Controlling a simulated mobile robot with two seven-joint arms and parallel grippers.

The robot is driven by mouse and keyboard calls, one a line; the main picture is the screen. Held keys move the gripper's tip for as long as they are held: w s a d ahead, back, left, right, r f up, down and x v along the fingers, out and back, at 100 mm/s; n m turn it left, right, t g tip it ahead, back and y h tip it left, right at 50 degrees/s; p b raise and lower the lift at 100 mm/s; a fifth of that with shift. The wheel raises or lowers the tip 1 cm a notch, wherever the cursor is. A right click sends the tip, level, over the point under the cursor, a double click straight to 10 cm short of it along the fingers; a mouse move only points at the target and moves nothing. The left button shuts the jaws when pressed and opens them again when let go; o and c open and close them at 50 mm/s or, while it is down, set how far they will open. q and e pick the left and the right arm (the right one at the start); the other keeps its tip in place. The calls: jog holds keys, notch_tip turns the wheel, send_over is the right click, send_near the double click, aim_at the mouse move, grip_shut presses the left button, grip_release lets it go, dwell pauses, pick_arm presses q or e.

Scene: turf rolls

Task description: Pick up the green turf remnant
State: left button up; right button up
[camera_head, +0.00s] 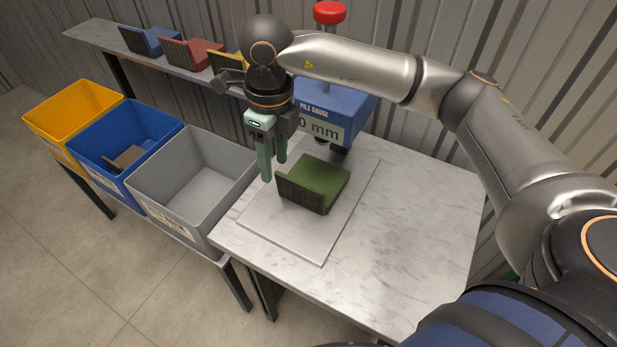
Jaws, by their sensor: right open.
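The green turf remnant (322,180) lies on a pale flat plate (310,236) on the marble-topped table. It has a green top and a darker, ribbed front face. My right gripper (272,172) comes in from the right on its long arm and points down. Its two green fingers are apart with nothing between them. They are just to the left of the remnant and behind its near left corner; I cannot tell whether they touch it. My left gripper is out of view.
A blue pile gauge (345,103) with a red knob stands behind the remnant. Grey (150,207), blue (95,182) and yellow (38,128) bins stand at left; the blue one holds a brown piece. Several coloured turf pieces sit on the back shelf (90,36). The table's right side is clear.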

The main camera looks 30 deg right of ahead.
jog(key=w+d+r+h, duration=0.1)
jog(key=d, duration=0.2)
send_over(290, 178)
jog(key=shift+m, duration=0.3)
jog(key=f, duration=0.6)
jog(key=shift+s+a+f+p, duration=0.1)
jog(key=shift+s+a+p, duration=0.1)
jog(key=shift+s+p, duration=0.2)
jog(key=shift+t, duration=0.3)
jog(key=shift+w+d+f+p, duration=0.1)
jog(key=shift+w+f+p, duration=0.05)
jog(key=shift+f, duration=0.8)
jog(key=shift+w+d+f+p, duration=0.1)
jog(key=shift+f+p, duration=0.1)
jog(key=shift+f, duration=0.8)
jog(key=shift+w+d+f+p, duration=0.1)
jog(key=shift+w+f+p, duration=0.05)
jog(key=shift+f, duration=0.8)
grip_shut()
